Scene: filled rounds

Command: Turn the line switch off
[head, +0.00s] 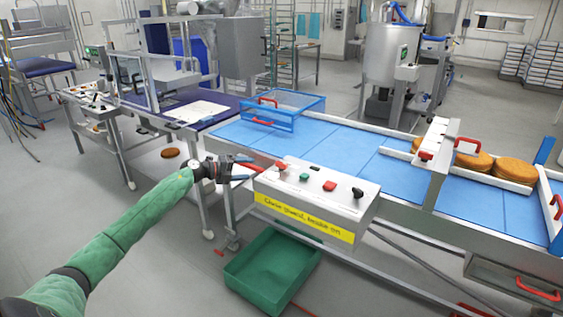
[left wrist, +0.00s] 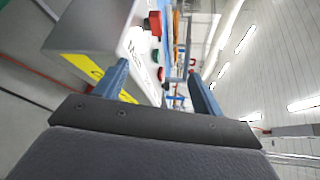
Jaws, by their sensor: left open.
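The white control box (head: 315,196) stands at the front edge of the blue conveyor, with a yellow label (head: 303,218) on its front. On its top are a green button (head: 304,177), a red button (head: 329,186) and a black knob (head: 357,193) at the right end. I cannot tell which way the knob is turned. My left gripper (head: 247,168) is open and empty just left of the box, apart from the knob. In the left wrist view its two blue fingers (left wrist: 160,75) stand apart, with the box (left wrist: 125,50) ahead and to the left. My right gripper is not in view.
The blue conveyor (head: 350,155) runs behind the box, with a blue-framed guard (head: 285,108) on it. Round brown discs (head: 513,172) lie at its right. A green crate (head: 272,270) stands on the floor below. A brown disc (head: 170,153) lies on a lower shelf.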

